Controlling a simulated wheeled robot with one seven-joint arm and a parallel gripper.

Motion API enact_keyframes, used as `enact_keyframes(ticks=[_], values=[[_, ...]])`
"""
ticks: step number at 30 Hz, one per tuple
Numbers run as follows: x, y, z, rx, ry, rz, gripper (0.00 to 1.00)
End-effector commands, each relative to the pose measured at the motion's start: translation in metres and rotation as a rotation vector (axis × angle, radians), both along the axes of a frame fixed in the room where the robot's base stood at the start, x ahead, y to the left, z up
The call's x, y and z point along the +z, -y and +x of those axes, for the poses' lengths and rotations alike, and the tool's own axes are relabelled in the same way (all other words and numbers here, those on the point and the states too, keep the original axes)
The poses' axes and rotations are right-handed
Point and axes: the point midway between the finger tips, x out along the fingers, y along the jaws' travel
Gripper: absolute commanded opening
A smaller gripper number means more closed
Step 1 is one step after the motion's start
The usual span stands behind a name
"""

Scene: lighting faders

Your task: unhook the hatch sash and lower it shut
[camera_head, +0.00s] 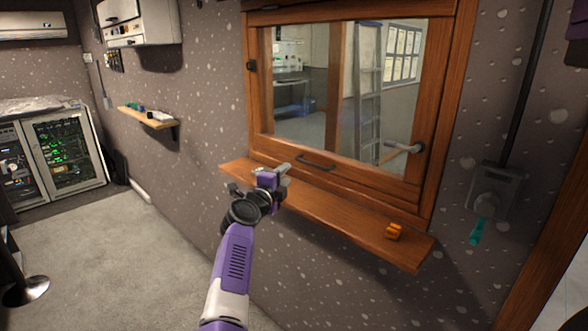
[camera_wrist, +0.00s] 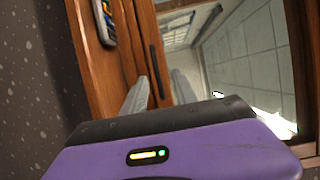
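The hatch sash (camera_head: 345,170) is a brown wooden frame with glass, set in a wooden surround on the wall. A dark bar handle (camera_head: 315,160) is on its bottom rail. A pale grey lever with a dark round mount (camera_head: 404,147) is at the sash's lower right; I cannot tell if it is hooked. The sash looks close to the bottom of its surround. My gripper (camera_head: 286,173) is above the sill, below and left of the handle. In the wrist view its two grey fingers (camera_wrist: 161,82) are apart and empty, with the dark handle (camera_wrist: 156,70) showing beyond them.
A grey wall box (camera_head: 495,190) with a teal handle is farther right. A small shelf (camera_head: 150,118) is on the left wall.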

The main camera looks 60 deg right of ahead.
Motion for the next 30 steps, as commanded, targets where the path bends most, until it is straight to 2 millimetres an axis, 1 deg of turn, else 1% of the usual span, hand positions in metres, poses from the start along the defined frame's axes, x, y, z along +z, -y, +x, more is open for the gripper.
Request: enact_keyframes(ticks=[1,3,6,10,15,23,24,29,30], values=[[0.001,0.009,0.000,-0.002,-0.001,0.001,0.34],[0.000,0.020,0.002,-0.003,-0.002,0.001,0.34],[0.000,0.033,0.004,-0.003,-0.002,0.001,0.34],[-0.001,0.046,0.007,-0.002,-0.003,0.001,0.34],[-0.001,0.055,0.009,-0.001,-0.002,0.000,0.34],[-0.001,0.056,0.009,-0.001,-0.002,0.000,0.34],[-0.001,0.056,0.009,-0.001,-0.002,0.000,0.32],[-0.001,0.056,0.009,-0.001,-0.002,0.001,0.01],[-0.001,0.056,0.009,-0.001,-0.002,0.001,0.00]])
